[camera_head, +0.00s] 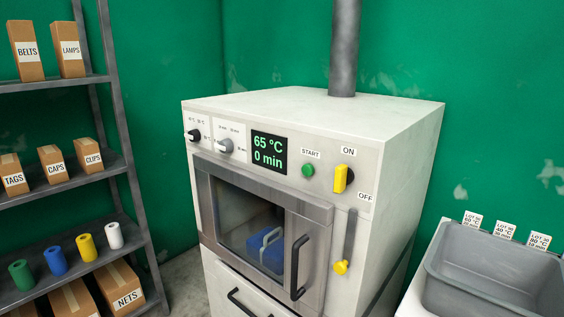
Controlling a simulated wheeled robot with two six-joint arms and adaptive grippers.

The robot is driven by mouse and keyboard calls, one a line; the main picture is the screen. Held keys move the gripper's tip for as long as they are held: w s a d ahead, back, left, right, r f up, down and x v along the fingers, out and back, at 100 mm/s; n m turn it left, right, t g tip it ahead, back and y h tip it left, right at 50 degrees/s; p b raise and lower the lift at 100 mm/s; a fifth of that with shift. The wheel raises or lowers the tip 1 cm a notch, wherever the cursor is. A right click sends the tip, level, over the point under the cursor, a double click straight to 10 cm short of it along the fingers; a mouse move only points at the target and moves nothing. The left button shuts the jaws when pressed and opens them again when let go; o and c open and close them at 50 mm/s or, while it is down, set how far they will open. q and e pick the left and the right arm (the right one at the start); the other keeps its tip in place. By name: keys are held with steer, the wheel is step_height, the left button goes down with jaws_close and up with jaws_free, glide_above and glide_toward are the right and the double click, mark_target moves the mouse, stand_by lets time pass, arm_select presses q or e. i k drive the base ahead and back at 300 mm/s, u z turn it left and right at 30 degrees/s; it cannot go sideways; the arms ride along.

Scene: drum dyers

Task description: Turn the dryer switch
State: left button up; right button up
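The white dryer (320,112) stands in the middle of the view. On its front panel at the right is a yellow switch (342,179), roughly upright, between the ON label (348,151) above and the OFF label (365,197) to its lower right. A green START button (308,170) is left of the switch. The display (269,151) reads 65 °C and 0 min. A black knob (193,135) and a grey knob (225,145) are at the panel's left. The dryer door (232,214) is shut, with a blue item behind its window. Neither gripper is in view.
A yellow-ended lever (342,266) hangs below the switch. The door's black handle (298,268) sticks out. Shelves (60,184) with boxes and coloured rolls stand at the left. A grey tub (455,275) with lot tags is at the right. A pipe (344,50) rises from the dryer top.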

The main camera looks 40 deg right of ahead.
mark_target(344, 175)
steer(key=i, duration=1.15)
steer(key=z, duration=2.15)
